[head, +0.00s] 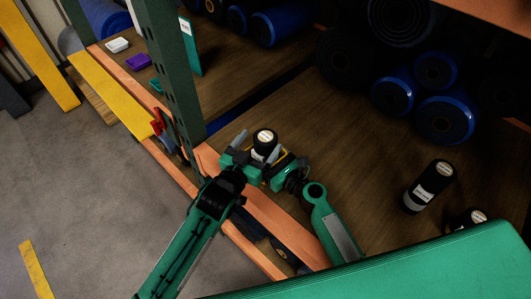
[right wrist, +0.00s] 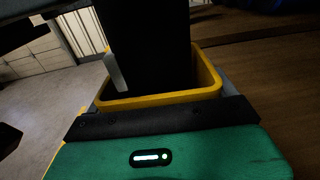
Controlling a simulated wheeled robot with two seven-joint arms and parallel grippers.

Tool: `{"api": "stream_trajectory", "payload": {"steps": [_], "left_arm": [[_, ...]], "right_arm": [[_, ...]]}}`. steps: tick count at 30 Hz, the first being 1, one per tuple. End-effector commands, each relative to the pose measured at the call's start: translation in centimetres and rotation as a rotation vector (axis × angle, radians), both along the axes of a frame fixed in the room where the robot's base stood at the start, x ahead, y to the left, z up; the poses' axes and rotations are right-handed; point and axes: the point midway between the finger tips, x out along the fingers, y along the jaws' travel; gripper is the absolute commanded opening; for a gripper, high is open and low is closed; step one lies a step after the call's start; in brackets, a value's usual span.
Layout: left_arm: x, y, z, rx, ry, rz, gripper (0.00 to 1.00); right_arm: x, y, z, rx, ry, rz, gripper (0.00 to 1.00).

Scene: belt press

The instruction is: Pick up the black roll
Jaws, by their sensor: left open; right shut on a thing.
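A black roll (head: 264,144) with a pale label on its upper end stands upright near the shelf's front edge in the head view, between my two grippers. My right gripper (head: 277,164) is shut on it from the right. In the right wrist view the black roll (right wrist: 145,45) rises dark through a yellow band above the green gripper body. My left gripper (head: 243,151) is open at the roll's left side, its pale finger close to the roll. Whether it touches is unclear. The roll's lower end is hidden by the grippers.
Large blue and black rolls (head: 445,117) lie stacked behind. A green upright post (head: 181,80) rises left of the grippers. The shelf between the grippers and the stack is clear.

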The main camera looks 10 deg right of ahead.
Motion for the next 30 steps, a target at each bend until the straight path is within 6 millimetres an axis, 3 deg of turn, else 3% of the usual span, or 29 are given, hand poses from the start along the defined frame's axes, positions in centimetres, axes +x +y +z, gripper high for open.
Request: {"api": "stream_trajectory", "payload": {"steps": [12, 21, 30], "left_arm": [[3.5, -3.5, -0.1, 0.002, -0.001, 0.000, 0.85], [3.8, -3.8, -0.1, 0.001, 0.000, 0.000, 0.83], [3.8, -3.8, -0.2, 0.001, 0.001, 0.001, 0.24]], "right_arm": [[0.0, 0.0, 0.0, 0.000, 0.000, 0.000, 0.64], [0.0, 0.0, 0.0, 0.000, 0.000, 0.000, 0.64], [0.0, 0.0, 0.0, 0.000, 0.000, 0.000, 0.64]]}}
